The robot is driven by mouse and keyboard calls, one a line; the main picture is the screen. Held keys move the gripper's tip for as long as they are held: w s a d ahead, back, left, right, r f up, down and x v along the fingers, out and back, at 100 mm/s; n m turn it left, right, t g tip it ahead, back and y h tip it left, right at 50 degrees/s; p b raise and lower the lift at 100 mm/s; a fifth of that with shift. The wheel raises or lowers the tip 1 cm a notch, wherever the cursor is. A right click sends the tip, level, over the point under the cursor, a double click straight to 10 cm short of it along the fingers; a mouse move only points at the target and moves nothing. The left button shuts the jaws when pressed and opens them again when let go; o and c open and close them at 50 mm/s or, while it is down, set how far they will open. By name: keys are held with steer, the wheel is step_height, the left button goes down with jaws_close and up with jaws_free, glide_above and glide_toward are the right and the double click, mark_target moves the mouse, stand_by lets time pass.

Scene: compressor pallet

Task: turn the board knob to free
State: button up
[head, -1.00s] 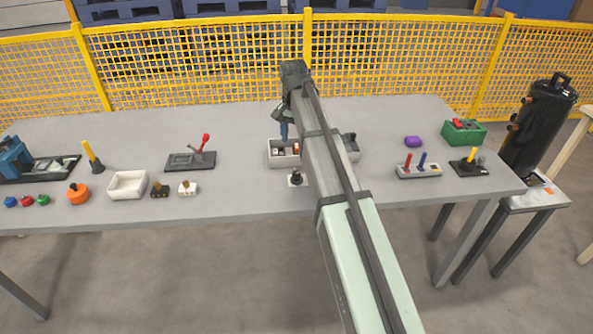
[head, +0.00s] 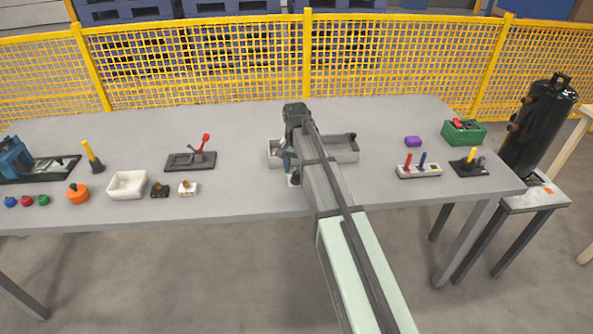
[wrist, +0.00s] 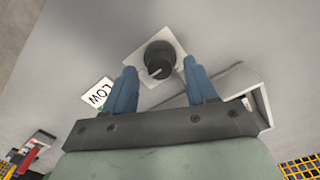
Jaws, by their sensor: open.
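The board knob (wrist: 160,58) is a round black knob with a pale pointer line on a white square plate (wrist: 143,96). In the head view its white plate (head: 294,181) is mostly hidden behind my gripper and arm. My gripper (wrist: 158,68) is open, with its two blue fingers on either side of the knob in the wrist view. I cannot tell whether they reach down around it or touch it. In the head view my gripper (head: 288,166) is low, over the front part of the table.
A white card reading "LOW" (wrist: 98,92) lies beside the knob plate. A grey tray (head: 345,157) stands just behind, partly under my arm. A lever panel (head: 418,171) is to the right.

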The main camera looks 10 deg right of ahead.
steer(key=shift+f, duration=0.6)
steer(key=c, duration=1.1)
